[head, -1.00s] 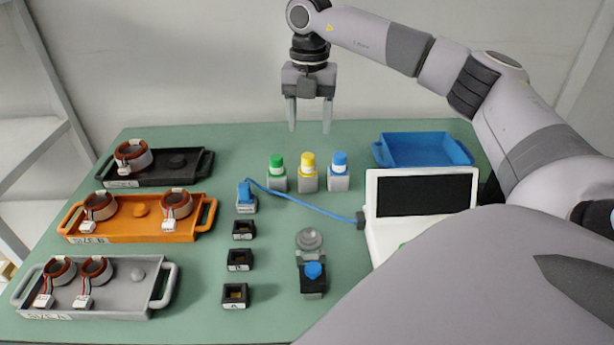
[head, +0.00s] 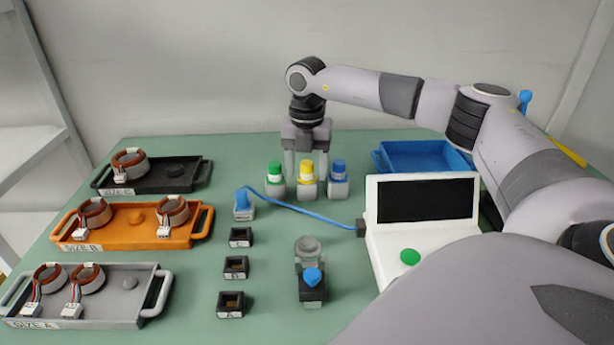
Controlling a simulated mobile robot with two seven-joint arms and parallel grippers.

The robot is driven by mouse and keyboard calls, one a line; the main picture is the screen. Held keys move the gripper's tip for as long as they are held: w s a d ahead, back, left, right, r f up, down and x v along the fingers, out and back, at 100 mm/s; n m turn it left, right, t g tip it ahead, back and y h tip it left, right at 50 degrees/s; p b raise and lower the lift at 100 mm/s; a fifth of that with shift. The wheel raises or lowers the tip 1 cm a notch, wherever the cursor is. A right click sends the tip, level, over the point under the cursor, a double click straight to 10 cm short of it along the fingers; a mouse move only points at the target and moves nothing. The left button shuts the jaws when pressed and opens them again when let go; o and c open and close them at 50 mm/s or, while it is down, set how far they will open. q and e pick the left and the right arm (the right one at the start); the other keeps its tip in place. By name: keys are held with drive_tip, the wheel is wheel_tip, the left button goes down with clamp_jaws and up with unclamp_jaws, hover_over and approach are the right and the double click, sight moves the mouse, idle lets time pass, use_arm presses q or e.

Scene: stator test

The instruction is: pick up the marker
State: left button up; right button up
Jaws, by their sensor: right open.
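Three short markers with coloured caps stand upright in grey holders at the back middle of the table: a green one (head: 275,168), a yellow one (head: 306,170) and a blue one (head: 338,167). My right gripper (head: 306,176) points straight down at the yellow marker. Its jaws are open, with one finger on each side of the yellow cap. The left finger is between green and yellow, the right between yellow and blue. I cannot tell whether the fingers touch anything. My left gripper is not in view.
Trays with stators stand at left: black (head: 200,178), orange (head: 190,238), grey (head: 135,312). A blue tray (head: 425,155) is at back right. A white screen unit (head: 450,243) has a blue cable (head: 300,207) to a small device (head: 243,205). Black blocks (head: 236,267) stand mid-table.

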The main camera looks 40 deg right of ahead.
drive_tip(key=c, duration=1.1)
drive_tip(key=shift+r, duration=0.1)
